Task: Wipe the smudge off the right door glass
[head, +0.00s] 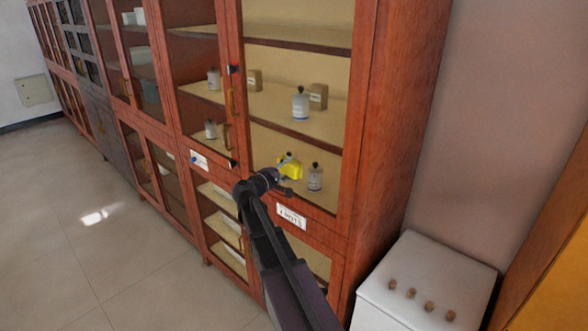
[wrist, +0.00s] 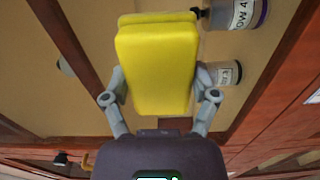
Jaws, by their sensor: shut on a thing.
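My gripper (head: 287,172) is shut on a yellow sponge (wrist: 155,60), its two grey fingers pressing on the sponge's sides. The sponge also shows in the head view (head: 291,168), in front of the lower part of the right door glass (head: 275,110). I cannot tell whether the sponge touches the glass. No smudge can be made out on the glass; the sponge and gripper cover part of it.
Behind the glass, shelves hold bottles (head: 300,104) and small brown boxes (head: 318,96). Brass handles (head: 230,103) sit on the door edges at left. A label (head: 291,216) is below the glass. A white cabinet (head: 430,280) stands at right.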

